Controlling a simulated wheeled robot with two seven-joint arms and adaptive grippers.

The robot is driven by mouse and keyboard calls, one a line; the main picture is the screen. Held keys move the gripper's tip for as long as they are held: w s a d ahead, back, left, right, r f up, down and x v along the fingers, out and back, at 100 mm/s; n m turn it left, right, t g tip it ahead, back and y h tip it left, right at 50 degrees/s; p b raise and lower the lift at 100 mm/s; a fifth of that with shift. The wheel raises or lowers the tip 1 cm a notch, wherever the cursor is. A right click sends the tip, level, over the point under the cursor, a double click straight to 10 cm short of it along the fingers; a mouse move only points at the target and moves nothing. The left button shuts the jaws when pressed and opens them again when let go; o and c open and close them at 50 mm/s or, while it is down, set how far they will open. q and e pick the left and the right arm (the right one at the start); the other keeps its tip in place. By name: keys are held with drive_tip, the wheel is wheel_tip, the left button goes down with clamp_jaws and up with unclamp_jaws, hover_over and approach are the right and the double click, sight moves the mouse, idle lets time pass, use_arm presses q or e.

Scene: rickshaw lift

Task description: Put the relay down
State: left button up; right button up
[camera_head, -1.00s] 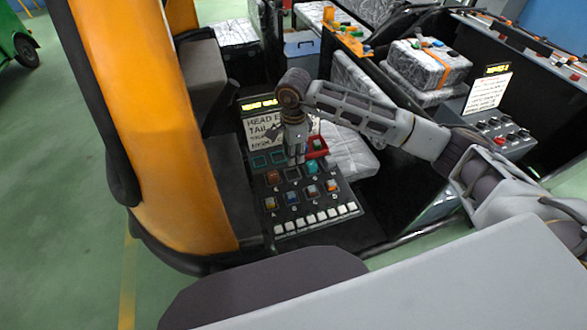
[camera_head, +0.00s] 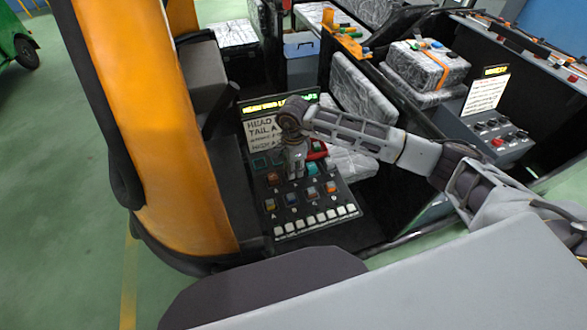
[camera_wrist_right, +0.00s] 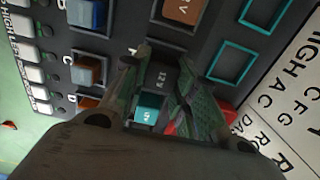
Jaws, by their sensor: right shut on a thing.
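My right gripper (camera_head: 296,172) points down at the control panel (camera_head: 345,196), over the row with the brown block (camera_head: 273,177) and the teal block (camera_head: 312,168). In the wrist view its fingers (camera_wrist_right: 164,74) are shut on a dark relay (camera_wrist_right: 162,76) with pale lettering, between the brown block (camera_wrist_right: 181,10) and the teal block (camera_wrist_right: 147,110). I cannot tell whether the relay touches its socket. My left gripper is out of view.
Empty teal-outlined squares (camera_wrist_right: 233,62) lie beside the sign (camera_head: 262,135). A red tray (camera_head: 317,151) is close behind the gripper. A row of white buttons (camera_head: 318,218) runs along the panel's front. The orange post (camera_head: 165,130) stands left of the panel.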

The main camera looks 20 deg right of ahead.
drive_tip(key=shift+f, duration=0.55)
drive_tip(key=shift+f, duration=0.2)
drive_tip(key=o, duration=1)
drive_tip(key=shift+c, duration=0.2)
drive_tip(key=shift+r, duration=0.15)
drive_tip(key=shift+r, duration=0.2)
wheel_tip(320, 180, up, 12)
drive_tip(key=b, duration=0.2)
drive_tip(key=shift+f, duration=0.2)
